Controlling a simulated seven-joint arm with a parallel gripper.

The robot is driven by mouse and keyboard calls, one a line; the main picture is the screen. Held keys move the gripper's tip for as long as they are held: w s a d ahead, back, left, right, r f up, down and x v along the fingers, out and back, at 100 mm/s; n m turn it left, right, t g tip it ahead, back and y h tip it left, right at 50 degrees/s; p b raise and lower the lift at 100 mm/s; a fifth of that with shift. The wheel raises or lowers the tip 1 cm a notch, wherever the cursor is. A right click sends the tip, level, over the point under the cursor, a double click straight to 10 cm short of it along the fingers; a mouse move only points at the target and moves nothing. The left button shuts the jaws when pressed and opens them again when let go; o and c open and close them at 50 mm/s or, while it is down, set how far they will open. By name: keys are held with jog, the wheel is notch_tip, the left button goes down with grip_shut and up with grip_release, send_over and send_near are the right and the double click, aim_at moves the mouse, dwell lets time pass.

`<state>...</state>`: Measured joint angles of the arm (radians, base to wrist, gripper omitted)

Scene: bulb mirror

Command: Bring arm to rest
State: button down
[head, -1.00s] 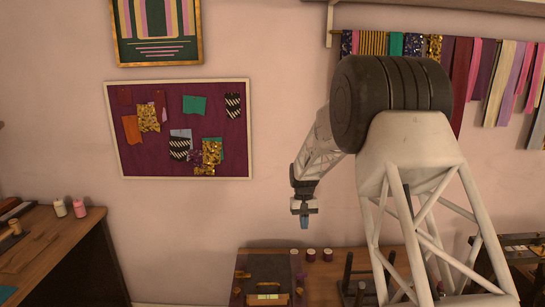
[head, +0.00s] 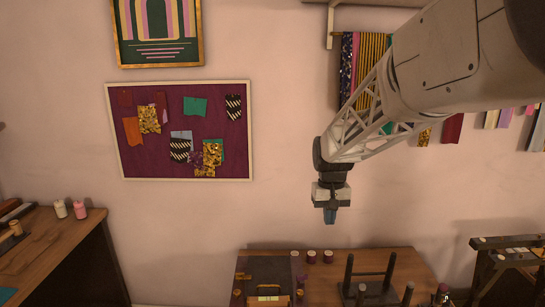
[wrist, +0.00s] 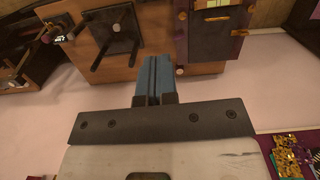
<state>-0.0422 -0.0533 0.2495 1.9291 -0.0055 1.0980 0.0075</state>
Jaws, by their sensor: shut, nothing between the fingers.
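My gripper (head: 330,214) hangs pointing down in front of the pink wall, above the wooden table. Its blue fingers are pressed together with nothing between them. They also show shut in the wrist view (wrist: 153,75). My arm reaches in from the upper right of the head view and hides part of the hanging ribbons.
The table (head: 335,262) below holds a dark case (head: 268,270), several small spools (head: 312,257) and a dark post rack (head: 370,290). A workbench (head: 65,240) stands at left. A pinboard (head: 215,110) hangs on the wall. A wooden stand (head: 505,258) is at right.

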jog(key=s+d+r+t, duration=0.1)
jog(key=s, duration=1.6)
jog(key=s+d+r+t, duration=0.1)
jog(key=s+d+t, duration=0.1)
jog(key=s, duration=1.5)
jog(key=shift+m+t, duration=0.3)
jog(key=shift+s, duration=0.1)
